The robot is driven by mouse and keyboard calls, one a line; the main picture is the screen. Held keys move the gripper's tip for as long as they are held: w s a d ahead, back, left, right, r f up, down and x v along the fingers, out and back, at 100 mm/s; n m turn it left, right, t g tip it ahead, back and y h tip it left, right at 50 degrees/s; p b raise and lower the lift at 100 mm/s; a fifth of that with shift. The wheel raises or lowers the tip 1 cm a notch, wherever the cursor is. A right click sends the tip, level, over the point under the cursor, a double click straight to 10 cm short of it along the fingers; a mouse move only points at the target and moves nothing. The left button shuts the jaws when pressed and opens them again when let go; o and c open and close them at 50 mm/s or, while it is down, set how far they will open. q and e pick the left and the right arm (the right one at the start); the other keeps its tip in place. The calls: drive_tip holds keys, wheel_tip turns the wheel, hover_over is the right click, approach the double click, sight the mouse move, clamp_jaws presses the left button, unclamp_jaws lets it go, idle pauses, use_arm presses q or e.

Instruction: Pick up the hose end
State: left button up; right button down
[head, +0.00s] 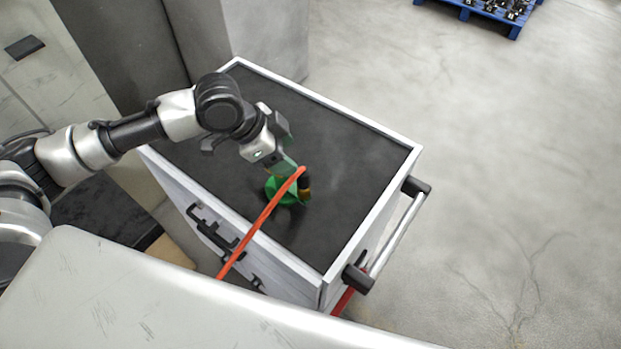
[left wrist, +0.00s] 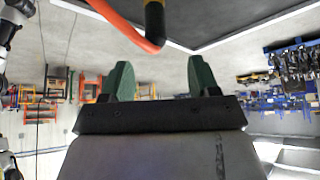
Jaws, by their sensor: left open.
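The hose end (head: 305,186) is a dark fitting with a brass-coloured part, on an orange hose (head: 258,222). In the head view it is at a round green holder (head: 281,192) on the black top of a cart (head: 352,175). My left gripper (head: 288,168) is just above and beside the hose end. In the left wrist view the left gripper (left wrist: 161,78) is open, with nothing between its green fingers. There the hose end (left wrist: 154,22) shows beyond the fingertips, roughly in line with the gap. My right gripper is not in view.
The cart has a raised pale rim (head: 378,205) and a side handle (head: 397,232). The hose runs over the near rim and down. Grey cabinets (head: 200,40) stand behind. A blue pallet (head: 515,30) lies far off at the top right. The floor at right is clear.

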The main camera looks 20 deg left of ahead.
sight(308, 175)
use_arm(q)
drive_tip(key=p+x, duration=0.1)
drive_tip(key=x, duration=0.3)
drive_tip(key=shift+d+f, duration=0.15)
drive_tip(key=shift+f, duration=0.2)
drive_tip(key=x, duration=0.1)
drive_tip(key=p+x, duration=0.1)
drive_tip(key=x, duration=0.1)
drive_tip(key=shift+s+d+f, duration=0.1)
drive_tip(key=shift+s+f, duration=0.05)
drive_tip(key=shift+f, duration=0.2)
drive_tip(key=shift+d+f, duration=0.2)
drive_tip(key=shift+f, duration=0.15)
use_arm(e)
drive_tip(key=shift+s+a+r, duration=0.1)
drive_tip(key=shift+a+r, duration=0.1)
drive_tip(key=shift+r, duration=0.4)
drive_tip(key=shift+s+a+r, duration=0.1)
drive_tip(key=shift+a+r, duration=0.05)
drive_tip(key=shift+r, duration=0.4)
use_arm(q)
drive_tip(key=shift+c, duration=0.2)
drive_tip(key=c, duration=1)
drive_tip(key=shift+r, duration=0.15)
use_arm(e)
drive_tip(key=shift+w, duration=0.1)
